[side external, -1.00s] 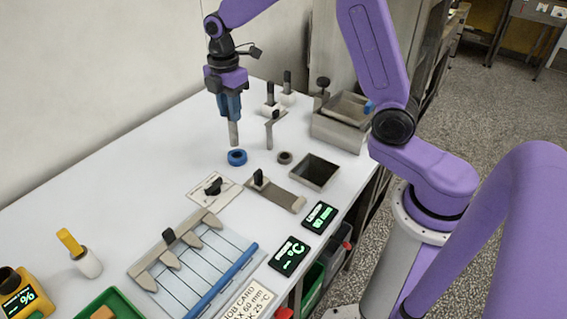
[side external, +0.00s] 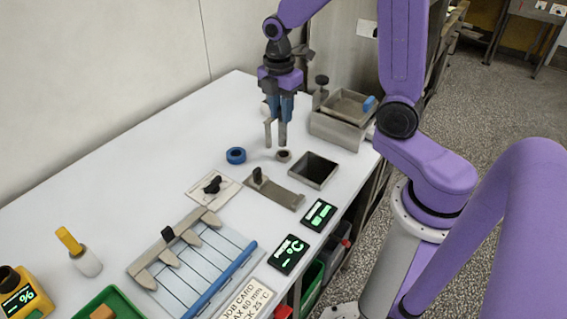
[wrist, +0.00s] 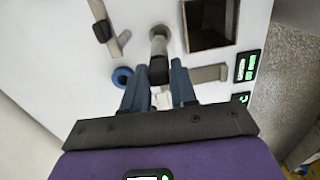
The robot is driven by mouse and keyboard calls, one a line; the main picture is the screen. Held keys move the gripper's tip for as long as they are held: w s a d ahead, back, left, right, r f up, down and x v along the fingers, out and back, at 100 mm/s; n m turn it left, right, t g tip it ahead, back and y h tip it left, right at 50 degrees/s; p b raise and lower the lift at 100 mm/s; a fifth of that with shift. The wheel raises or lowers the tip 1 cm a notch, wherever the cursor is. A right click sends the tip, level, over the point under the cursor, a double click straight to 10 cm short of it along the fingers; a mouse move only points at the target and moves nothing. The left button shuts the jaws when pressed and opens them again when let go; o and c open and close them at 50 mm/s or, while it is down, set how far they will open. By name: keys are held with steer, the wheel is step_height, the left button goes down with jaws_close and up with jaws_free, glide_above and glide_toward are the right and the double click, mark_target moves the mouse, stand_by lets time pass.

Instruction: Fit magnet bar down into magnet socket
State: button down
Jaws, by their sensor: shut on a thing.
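My gripper (side external: 281,112) has blue fingers shut on the black grip of the magnet bar (side external: 283,134), a grey rod hanging upright below them. The bar's black grip also shows between the fingers in the wrist view (wrist: 158,70). The magnet socket, a small grey ring (side external: 284,156), lies on the table just below the bar's lower end. In the side view the bar's tip appears slightly above the ring.
A blue ring (side external: 236,155) lies left of the socket. A square dark opening (side external: 313,170) is to its right. A grey angled tool (side external: 268,133) stands close beside the bar. A metal box (side external: 338,130) stands behind right. A flat plate with a black knob (side external: 273,189) lies in front.

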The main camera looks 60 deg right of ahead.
mark_target(283, 145)
steer(key=shift+s+f, duration=0.1)
steer(key=shift+f, duration=3.85)
steer(key=shift+f, duration=0.1)
steer(key=c, duration=0.9)
jaws_free()
